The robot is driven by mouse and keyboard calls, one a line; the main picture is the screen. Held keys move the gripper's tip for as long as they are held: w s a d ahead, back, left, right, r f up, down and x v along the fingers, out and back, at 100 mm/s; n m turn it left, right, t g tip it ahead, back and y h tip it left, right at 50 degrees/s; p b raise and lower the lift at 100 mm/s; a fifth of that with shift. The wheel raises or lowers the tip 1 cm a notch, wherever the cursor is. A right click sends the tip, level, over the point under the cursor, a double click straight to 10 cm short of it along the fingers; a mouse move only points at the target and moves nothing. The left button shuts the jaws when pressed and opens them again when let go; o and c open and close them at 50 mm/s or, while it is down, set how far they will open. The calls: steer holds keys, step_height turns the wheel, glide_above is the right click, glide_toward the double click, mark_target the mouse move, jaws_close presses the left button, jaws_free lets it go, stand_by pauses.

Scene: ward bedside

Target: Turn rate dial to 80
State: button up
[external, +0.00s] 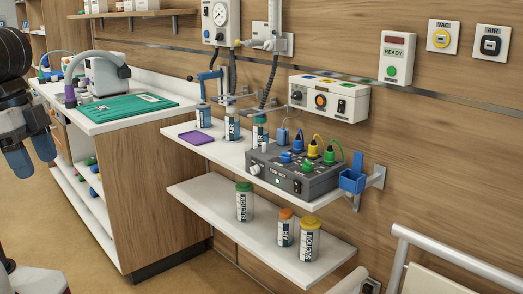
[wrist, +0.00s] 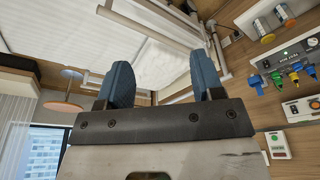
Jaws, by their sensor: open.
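No dial with a readable "rate" label shows. I cannot tell which knob is the rate dial, and no scale is readable. My gripper (external: 32,164) is at the far left of the external view, well away from both boxes. Its blue fingers (wrist: 163,75) are apart and empty in the wrist view.
Several labelled bottles stand on the upper shelf (external: 185,132) and lower shelf (external: 210,198). Cables rise from the test box, beside a blue holder (external: 352,180). A counter (external: 120,122) with a green mat is at left. A bed rail (external: 455,262) is at lower right.

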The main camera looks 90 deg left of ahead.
steer(key=w+a+r+n, duration=0.15)
steer(key=w+a, duration=0.25)
steer(key=w, duration=0.5)
steer(key=w+a+r, duration=0.3)
steer(key=w, duration=0.5)
steer(key=n+g, duration=0.3)
glide_above(308, 161)
steer(key=f, duration=1.6)
steer(key=shift+s+d+f, duration=0.15)
steer(key=shift+d+f, duration=0.15)
steer(key=shift+d, duration=0.1)
steer(key=shift+a+f, duration=0.25)
steer(key=shift+a, duration=0.15)
steer(key=shift+f, duration=0.1)
steer(key=shift+f, duration=3.8)
